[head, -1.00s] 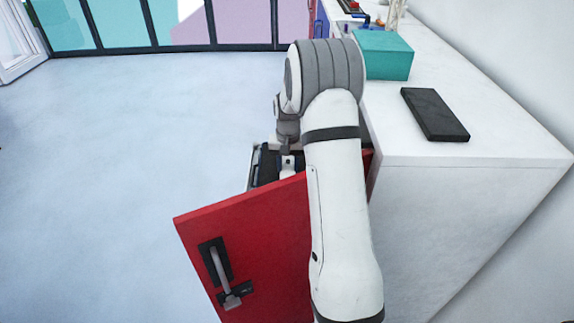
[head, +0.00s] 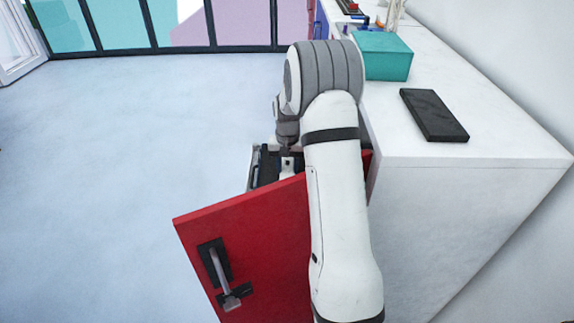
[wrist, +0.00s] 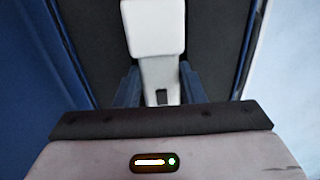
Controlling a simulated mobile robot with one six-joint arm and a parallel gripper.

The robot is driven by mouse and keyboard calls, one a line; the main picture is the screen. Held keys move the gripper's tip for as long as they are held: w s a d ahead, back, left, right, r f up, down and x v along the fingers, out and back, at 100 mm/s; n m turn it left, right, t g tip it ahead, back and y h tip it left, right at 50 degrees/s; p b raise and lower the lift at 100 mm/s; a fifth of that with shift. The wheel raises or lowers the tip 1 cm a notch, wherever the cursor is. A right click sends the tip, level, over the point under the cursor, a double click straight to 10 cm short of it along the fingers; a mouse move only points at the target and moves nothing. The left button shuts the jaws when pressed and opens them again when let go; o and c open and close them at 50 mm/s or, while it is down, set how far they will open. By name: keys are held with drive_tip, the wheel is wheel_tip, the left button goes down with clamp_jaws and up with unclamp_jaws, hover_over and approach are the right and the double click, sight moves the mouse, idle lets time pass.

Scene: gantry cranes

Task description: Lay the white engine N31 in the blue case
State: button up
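A white piece, perhaps the engine N31 (wrist: 153,28), lies over a dark surface in the wrist view. It has a wide block at the far end and a narrower body with a small dark mark. The two blue fingers of my gripper (wrist: 159,90) stand on either side of the narrower body. Whether they press on it or leave a small gap is not clear. In the head view a small white part (head: 289,165) shows in a black tray-like unit (head: 266,168) behind the red door. My arm hides most of this spot. I cannot make out the blue case for certain.
A red door (head: 245,235) with a black-and-grey latch stands open beside the white counter (head: 480,120). A teal box (head: 384,55) and a black slab (head: 434,114) sit on the counter. A blue wall (wrist: 30,70) lies left in the wrist view. The left floor is clear.

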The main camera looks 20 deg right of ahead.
sight(287, 168)
drive_tip(key=shift+o, duration=0.5)
wheel_tip(287, 168, up, 12)
drive_tip(key=shift+r, duration=0.15)
